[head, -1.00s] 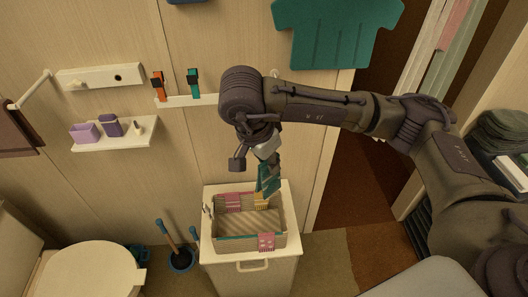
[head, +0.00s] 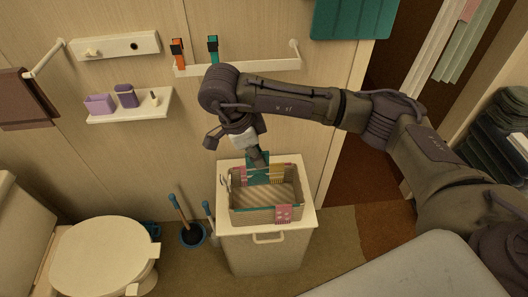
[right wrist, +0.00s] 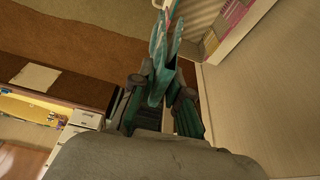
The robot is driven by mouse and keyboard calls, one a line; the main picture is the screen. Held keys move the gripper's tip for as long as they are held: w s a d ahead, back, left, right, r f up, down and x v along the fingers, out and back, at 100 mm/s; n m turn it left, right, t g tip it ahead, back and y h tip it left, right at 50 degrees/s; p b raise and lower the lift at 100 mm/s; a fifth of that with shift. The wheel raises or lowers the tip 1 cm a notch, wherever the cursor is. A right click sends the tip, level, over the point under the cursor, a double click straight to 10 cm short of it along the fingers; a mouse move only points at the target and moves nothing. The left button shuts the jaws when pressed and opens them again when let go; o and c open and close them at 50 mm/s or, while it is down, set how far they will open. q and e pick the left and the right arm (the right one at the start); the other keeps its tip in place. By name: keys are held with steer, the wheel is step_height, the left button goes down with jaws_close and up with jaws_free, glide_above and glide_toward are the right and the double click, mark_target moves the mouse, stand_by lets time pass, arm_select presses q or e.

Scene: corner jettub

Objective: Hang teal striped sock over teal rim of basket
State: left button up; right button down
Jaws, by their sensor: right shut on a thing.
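My right gripper (head: 258,161) points down over the back of the basket and is shut on the teal striped sock (head: 257,174). The sock hangs at the basket's back side; whether it touches the rim I cannot tell. In the right wrist view the sock (right wrist: 160,62) sticks out from between the fingers (right wrist: 160,100). The woven basket (head: 250,211) stands on a white cabinet, with a teal strip along its front rim (head: 262,218). A pink sock (head: 284,213) hangs over the front rim. A yellow item (head: 277,172) is at the back rim. My left gripper is out of view.
The white cabinet (head: 262,240) has a little free top around the basket. A toilet (head: 104,255) and a plunger (head: 190,235) stand to the left. A shelf with purple cups (head: 126,97) and a wall rail (head: 240,68) are behind.

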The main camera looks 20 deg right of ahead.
steer(key=w+f+n+y, duration=0.1)
steer(key=f+n, duration=0.4)
steer(key=n, duration=0.6)
steer(key=w+a+f+n+t+y+p, duration=0.1)
steer(key=f+n+y, duration=0.2)
steer(key=n, duration=0.9)
steer(key=w+a+f+n+y, duration=0.1)
steer(key=f+n+y, duration=0.1)
steer(key=f+n, duration=0.7)
steer(key=n, duration=0.3)
steer(key=shift+t+y, duration=0.3)
steer(key=shift+t, duration=0.1)
steer(key=shift+p, duration=0.35)
steer(key=shift+f+b, duration=3.55)
steer(key=shift+f, duration=3)
